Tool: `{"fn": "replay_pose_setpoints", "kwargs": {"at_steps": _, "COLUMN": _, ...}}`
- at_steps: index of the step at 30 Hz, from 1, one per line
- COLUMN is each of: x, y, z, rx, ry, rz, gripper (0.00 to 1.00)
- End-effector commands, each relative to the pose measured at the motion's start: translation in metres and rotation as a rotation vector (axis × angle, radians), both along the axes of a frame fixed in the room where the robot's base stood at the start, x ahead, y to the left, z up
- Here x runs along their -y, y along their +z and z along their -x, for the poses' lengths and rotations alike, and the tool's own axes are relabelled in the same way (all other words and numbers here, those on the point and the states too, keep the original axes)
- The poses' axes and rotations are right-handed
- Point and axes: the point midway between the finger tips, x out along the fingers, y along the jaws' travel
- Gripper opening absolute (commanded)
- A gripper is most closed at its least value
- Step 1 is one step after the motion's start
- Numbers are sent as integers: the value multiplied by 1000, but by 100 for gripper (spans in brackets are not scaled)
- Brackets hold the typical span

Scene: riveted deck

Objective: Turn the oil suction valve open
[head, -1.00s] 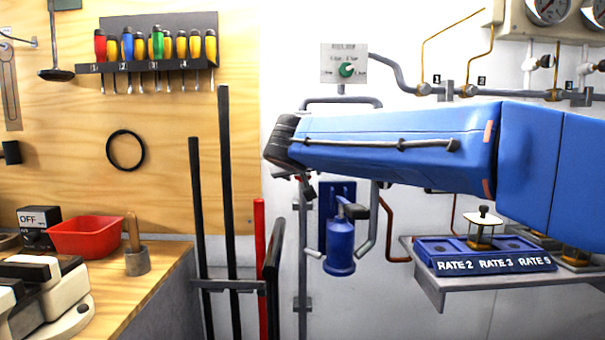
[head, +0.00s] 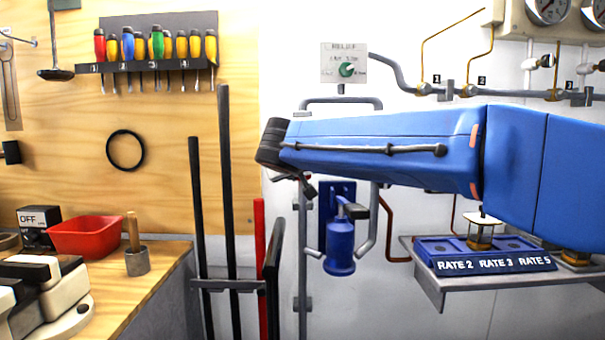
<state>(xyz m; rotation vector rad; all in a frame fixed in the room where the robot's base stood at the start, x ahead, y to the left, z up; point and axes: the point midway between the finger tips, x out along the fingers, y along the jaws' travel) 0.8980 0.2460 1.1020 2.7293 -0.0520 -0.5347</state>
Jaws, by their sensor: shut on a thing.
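My blue arm reaches in from the right, and its black wrist end (head: 272,145) is in front of the pipework by the wood panel's edge. My gripper (head: 308,187) is mostly hidden behind and below this end; only a small dark part shows, by the vertical grey pipe (head: 302,250). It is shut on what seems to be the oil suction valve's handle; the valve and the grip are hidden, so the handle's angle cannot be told.
A blue canister (head: 340,248) hangs just right of the pipe. Black bars (head: 228,200) and a red bar (head: 260,260) stand to the left. A shelf (head: 432,283) with a blue RATE block (head: 495,264) is below the arm. A green-knobbed panel (head: 345,69) is above.

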Motion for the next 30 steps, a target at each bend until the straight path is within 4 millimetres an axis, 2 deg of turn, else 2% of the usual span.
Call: {"fn": "replay_pose_setpoints", "kwargs": {"at_steps": 30, "x": -3, "y": -3, "z": 0, "rx": 33, "ry": 2, "rz": 954, "gripper": 14}}
